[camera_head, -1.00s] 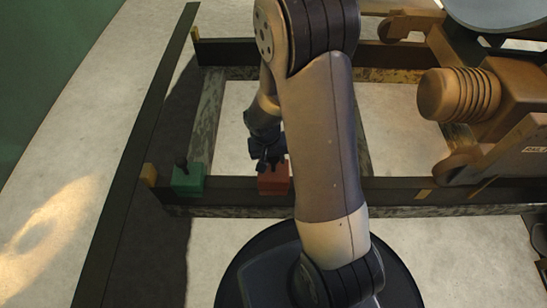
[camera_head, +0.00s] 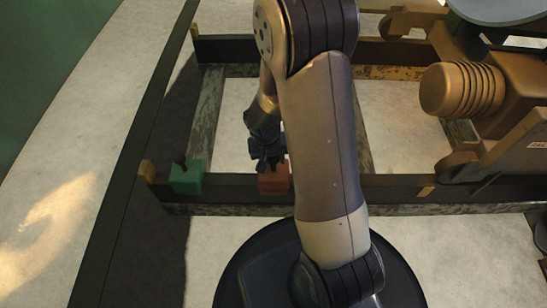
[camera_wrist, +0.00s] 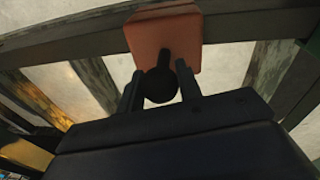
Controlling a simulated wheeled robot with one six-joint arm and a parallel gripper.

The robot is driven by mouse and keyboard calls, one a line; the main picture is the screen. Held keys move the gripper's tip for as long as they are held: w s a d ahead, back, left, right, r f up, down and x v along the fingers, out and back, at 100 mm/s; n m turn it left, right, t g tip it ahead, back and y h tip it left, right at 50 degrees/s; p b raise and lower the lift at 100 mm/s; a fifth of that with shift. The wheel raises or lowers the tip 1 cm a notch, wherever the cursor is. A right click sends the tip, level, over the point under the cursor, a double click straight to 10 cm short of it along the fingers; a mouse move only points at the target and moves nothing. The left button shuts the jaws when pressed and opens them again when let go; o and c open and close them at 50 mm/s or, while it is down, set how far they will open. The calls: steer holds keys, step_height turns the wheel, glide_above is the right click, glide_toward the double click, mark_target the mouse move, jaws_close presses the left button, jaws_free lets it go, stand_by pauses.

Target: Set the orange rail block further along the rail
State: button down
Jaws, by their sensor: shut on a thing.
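The orange rail block (camera_head: 273,182) looks reddish and sits on the near dark rail (camera_head: 390,188), just left of my forearm. In the wrist view the orange block (camera_wrist: 165,30) is at the top middle, with a dark stem and round knob pointing toward me. My gripper (camera_head: 268,165) is above the block. In the wrist view my gripper's (camera_wrist: 160,82) two fingers are on either side of the knob, shut on it. The block's right side is close to my arm in the head view.
A yellow mark (camera_head: 427,189) is on the rail at right. A brown wheeled machine (camera_head: 500,110) occupies the right side.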

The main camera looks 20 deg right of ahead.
steer(key=c, duration=0.9)
jaws_free()
step_height(320, 180, up, 11)
steer(key=a+p, duration=0.1)
steer(key=p, duration=0.4)
steer(key=shift+s+a+f, duration=0.15)
steer(key=shift+s+a, duration=0.2)
steer(key=shift+s, duration=0.05)
steer(key=f+b, duration=0.1)
steer(key=f, duration=0.2)
steer(key=d+f+b, duration=0.1)
steer(key=f+b, duration=0.1)
steer(key=f, duration=0.2)
steer(key=f+b, duration=0.2)
steer(key=f, duration=0.2)
steer(key=shift+w+d, duration=0.4)
steer(key=shift+r+p, duration=0.45)
steer(key=shift+r, duration=0.2)
steer(key=shift+f, duration=0.2)
